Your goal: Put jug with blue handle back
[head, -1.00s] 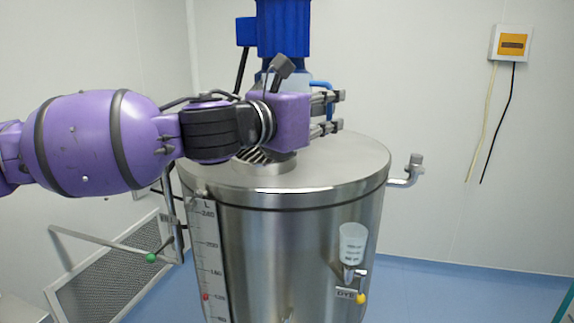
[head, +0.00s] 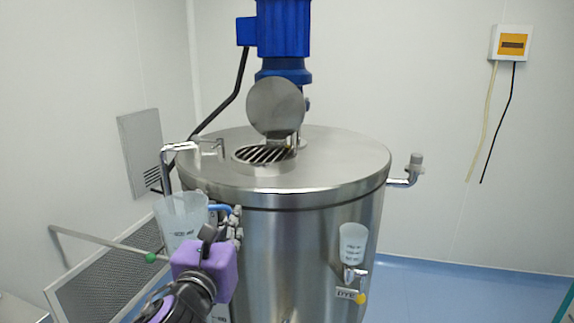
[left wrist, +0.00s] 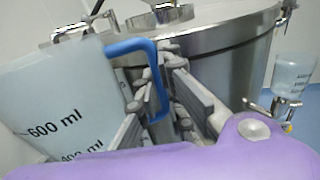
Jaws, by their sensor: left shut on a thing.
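The translucent jug (head: 180,225) is upright in front of the steel tank's left side, just below the bent spout pipe (head: 167,165). Its blue handle (head: 221,209) points right, toward the tank. My left gripper (head: 236,228) is shut on this handle. In the left wrist view the jug (left wrist: 50,95) fills the left side with its millilitre markings, and the blue handle (left wrist: 132,47) passes between my left fingers (left wrist: 160,85). The jug's lower part is hidden behind my purple wrist in the head view. I cannot tell whether anything supports it from below.
The steel tank (head: 300,240) stands close behind the gripper. A grated opening (head: 264,155) in its lid has a raised round cover (head: 275,107) beneath the blue motor (head: 284,30).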

